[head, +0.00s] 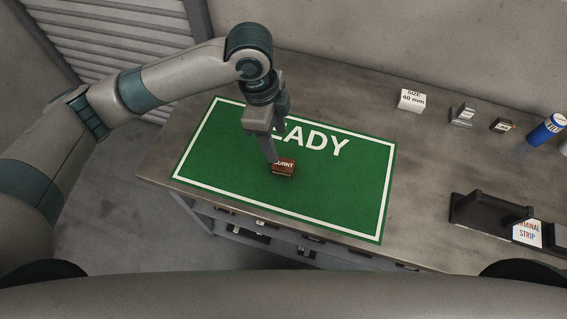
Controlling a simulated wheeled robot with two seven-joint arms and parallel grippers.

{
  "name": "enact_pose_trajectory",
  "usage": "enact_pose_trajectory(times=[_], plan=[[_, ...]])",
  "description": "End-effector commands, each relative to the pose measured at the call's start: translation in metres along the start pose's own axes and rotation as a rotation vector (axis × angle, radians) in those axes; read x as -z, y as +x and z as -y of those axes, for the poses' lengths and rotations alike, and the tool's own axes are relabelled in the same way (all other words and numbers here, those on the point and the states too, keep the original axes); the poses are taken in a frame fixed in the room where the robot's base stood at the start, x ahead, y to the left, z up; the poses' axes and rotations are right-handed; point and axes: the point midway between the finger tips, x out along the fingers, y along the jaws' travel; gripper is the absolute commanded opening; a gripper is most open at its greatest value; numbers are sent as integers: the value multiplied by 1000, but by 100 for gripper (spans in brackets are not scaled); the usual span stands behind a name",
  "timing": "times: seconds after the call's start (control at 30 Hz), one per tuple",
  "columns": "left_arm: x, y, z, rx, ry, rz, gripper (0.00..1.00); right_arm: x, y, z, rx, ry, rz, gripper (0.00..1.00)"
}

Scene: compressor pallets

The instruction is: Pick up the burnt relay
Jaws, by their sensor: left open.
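The burnt relay (284,169) is a small brown block with a pale label reading "BURNT", partly cut off by my gripper. It lies on the green READY mat (340,190), near the middle. My left gripper (271,158) reaches down over the mat, its finger ends at the upper left edge of the relay. It is open, and I cannot tell whether a finger touches the relay. The gripper hides the first letter of READY and the relay's left edge. My right gripper is not in view.
At the back right stand a white "SIZE 40 mm" block (411,100), a grey block (462,114), a dark labelled block (503,125) and a blue can (545,130). A dark holder (490,211) and a terminal strip card (527,233) are at the right. The mat is otherwise clear.

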Motion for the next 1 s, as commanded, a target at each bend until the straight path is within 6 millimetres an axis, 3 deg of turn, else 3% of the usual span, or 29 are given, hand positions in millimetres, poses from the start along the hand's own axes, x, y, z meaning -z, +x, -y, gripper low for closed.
enact_pose_trajectory(times=[0.3, 0.8, 1.0], plan=[[0, 46, -1, -2, 0, -1, 53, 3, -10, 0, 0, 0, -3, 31], [0, 54, 0, -1, 0, 0, 53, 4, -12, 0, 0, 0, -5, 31], [1, 70, -4, -4, 1, 0, 53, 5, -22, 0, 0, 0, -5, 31]])
